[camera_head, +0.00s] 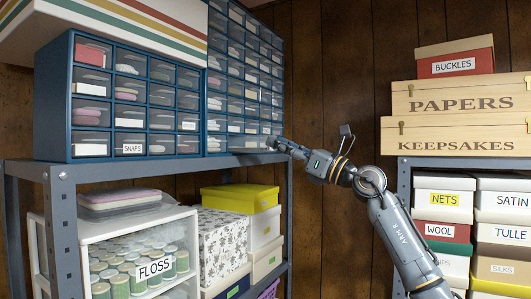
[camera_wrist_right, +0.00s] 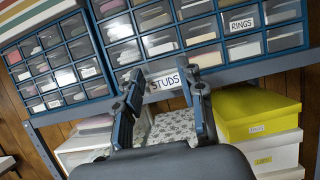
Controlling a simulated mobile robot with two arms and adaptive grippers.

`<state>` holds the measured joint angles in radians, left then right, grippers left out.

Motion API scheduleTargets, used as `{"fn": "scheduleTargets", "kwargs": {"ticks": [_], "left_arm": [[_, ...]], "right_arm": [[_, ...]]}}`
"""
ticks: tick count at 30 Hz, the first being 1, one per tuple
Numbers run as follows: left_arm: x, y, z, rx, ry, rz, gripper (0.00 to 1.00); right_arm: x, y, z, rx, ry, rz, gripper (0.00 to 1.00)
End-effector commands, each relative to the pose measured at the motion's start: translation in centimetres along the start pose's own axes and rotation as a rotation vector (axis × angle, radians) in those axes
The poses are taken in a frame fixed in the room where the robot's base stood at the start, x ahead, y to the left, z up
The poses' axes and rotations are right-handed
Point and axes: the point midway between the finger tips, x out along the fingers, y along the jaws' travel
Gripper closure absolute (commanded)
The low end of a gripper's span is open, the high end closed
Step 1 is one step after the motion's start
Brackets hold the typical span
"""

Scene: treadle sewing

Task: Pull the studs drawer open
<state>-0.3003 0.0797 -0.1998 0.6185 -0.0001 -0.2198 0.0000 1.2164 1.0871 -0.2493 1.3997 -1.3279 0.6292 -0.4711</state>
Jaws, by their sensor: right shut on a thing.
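The studs drawer (camera_wrist_right: 164,80) has a white label reading STUDS and sits in the bottom row of a blue cabinet of small clear drawers. My right gripper (camera_wrist_right: 158,92) has its fingers on either side of this drawer front in the wrist view, shut on it. In the head view my right gripper (camera_head: 274,142) is at the lower right corner of the farther blue cabinet (camera_head: 231,152) and hides the drawer there. I cannot tell how far the drawer stands out. My left gripper is not in view.
A second drawer cabinet (camera_head: 71,110) stands at the left on the same grey shelf (camera_head: 110,172). Below are a floss box (camera_head: 190,222) and a yellow-lidded box (camera_head: 240,194). Stacked wooden boxes (camera_head: 457,135) stand at the right. Wood-panelled wall shows between the shelves.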

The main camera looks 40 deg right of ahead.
Motion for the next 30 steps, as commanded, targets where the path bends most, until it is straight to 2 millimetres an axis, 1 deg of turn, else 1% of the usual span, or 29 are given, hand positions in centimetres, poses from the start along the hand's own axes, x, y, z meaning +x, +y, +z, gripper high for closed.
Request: {"fn": "scheduleTargets", "kwargs": {"ticks": [2,9,10,13,23,26,30], "left_arm": [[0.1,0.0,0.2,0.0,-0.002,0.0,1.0],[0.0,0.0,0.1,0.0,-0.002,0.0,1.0],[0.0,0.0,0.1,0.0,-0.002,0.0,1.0],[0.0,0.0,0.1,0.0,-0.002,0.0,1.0],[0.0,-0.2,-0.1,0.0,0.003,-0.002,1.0],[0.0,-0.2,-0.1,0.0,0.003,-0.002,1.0],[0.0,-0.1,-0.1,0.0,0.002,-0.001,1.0]], "right_arm": [[-0.3,0.0,0.1,-0.001,0.0,0.0,1.0],[-0.2,0.0,0.1,0.001,0.0,0.0,1.0],[-0.2,0.0,0.1,0.001,0.0,0.0,0.59],[-0.2,0.0,0.1,0.001,0.0,0.0,0.39],[-0.3,0.0,0.1,0.001,-0.001,0.0,0.38],[-0.7,-0.1,0.1,0.0,0.0,-0.002,0.38],[-2.0,-0.1,0.0,-0.001,0.003,-0.003,0.38]]}}
